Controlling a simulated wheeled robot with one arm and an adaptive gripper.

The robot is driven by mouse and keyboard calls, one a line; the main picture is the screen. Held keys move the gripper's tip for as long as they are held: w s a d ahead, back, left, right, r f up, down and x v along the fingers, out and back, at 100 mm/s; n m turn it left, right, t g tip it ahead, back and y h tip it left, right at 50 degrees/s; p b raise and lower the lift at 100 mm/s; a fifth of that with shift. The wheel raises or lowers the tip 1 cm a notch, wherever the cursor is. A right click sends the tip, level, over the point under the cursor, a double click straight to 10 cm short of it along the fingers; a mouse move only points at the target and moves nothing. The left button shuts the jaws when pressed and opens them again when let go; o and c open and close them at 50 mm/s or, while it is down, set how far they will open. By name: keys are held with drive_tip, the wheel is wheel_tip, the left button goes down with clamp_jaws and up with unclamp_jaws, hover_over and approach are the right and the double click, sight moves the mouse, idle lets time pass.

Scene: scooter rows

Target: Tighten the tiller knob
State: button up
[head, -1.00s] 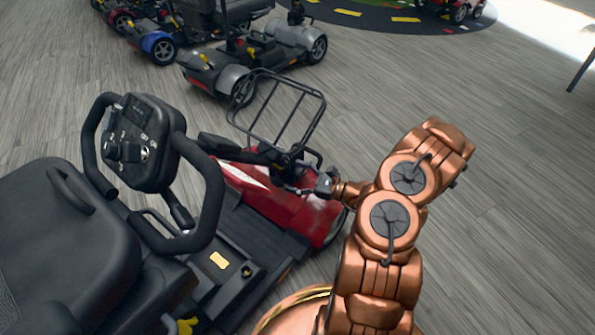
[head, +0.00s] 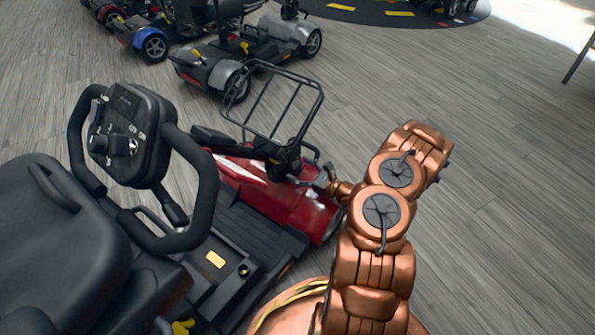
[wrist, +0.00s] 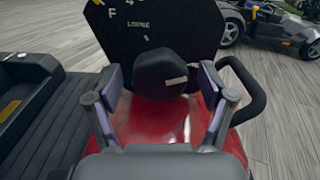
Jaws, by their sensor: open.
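A black faceted knob (wrist: 160,74) shows in the wrist view, with a pale mark on its right side. Behind it is a black plate (wrist: 122,32) with white lettering that seems to read "LOOSE". My gripper (wrist: 161,92) is open, one finger on each side of the knob's lower part. I see no clear contact. In the head view my gripper (head: 319,181) is at the front of a red scooter (head: 245,172), beside the base of its black basket (head: 282,105). The knob cannot be made out there. The scooter's tiller console (head: 128,135) is at the left.
The black seat (head: 60,240) fills the lower left. Black loop handlebars (head: 205,200) stand between the seat and basket. More scooters (head: 225,60) are parked behind. The grey wood floor (head: 500,200) is clear on the right. A black bar (wrist: 245,90) curves beside my right finger.

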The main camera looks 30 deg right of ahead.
drive_tip(key=shift+w+a, duration=0.15)
drive_tip(key=shift+w, duration=0.3)
drive_tip(key=c, duration=1.2)
drive_tip(key=shift+o, duration=0.2)
drive_tip(key=shift+r, duration=0.1)
drive_tip(key=shift+w+r+m+p, duration=0.15)
drive_tip(key=shift+m+p, duration=0.15)
drive_tip(key=shift+p, duration=0.3)
drive_tip(key=shift+m+p, duration=0.3)
drive_tip(key=shift+p, duration=0.2)
drive_tip(key=shift+f+m, duration=0.25)
drive_tip(key=shift+m, duration=1.45)
